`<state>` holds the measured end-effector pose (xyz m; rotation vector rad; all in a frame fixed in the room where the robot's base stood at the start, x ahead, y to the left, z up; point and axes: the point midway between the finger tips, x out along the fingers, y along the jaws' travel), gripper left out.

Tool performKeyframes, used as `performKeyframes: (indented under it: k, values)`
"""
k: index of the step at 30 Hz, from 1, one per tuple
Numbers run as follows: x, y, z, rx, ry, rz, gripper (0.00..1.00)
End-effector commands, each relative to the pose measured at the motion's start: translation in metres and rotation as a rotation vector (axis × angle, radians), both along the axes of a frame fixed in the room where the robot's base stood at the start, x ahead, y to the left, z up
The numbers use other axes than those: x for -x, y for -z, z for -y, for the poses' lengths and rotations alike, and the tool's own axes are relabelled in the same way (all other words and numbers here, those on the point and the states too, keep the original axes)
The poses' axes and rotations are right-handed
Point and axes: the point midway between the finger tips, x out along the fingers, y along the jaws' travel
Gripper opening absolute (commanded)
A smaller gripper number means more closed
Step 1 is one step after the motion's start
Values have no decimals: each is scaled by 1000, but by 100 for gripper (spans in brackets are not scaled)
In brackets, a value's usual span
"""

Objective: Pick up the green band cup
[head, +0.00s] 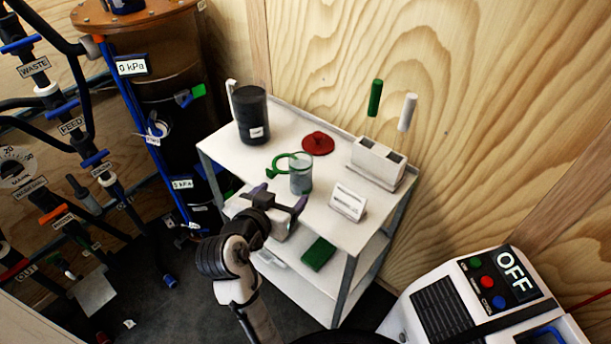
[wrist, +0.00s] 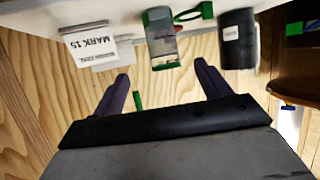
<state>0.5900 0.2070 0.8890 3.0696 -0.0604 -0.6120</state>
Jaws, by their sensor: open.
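The green band cup (head: 301,180) is a translucent grey cup standing upright on the white cart's top (head: 268,150), near its front edge. In the wrist view, which is upside down, the cup (wrist: 161,45) shows between and beyond the fingertips, with green at both ends. My gripper (head: 282,197) is open and empty, just in front of the cup and apart from it. Its purple fingers also show spread in the wrist view (wrist: 160,74). The cup's lower front is partly hidden by a finger in the head view.
A black cylinder (head: 252,118) stands at the cart's back left. A red lidlike piece (head: 318,143) lies behind the cup. A white label stand (head: 348,202) is to its right, and a white two-slot block (head: 377,163) stands farther back right.

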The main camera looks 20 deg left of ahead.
Motion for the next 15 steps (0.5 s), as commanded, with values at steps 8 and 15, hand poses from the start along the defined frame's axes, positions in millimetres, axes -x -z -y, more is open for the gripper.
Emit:
performKeyframes:
  k: [8, 15]
  values:
    - [-49, 19, 3, 1, 3, -2, 76]
    - [-73, 30, 3, 0, -1, -1, 76]
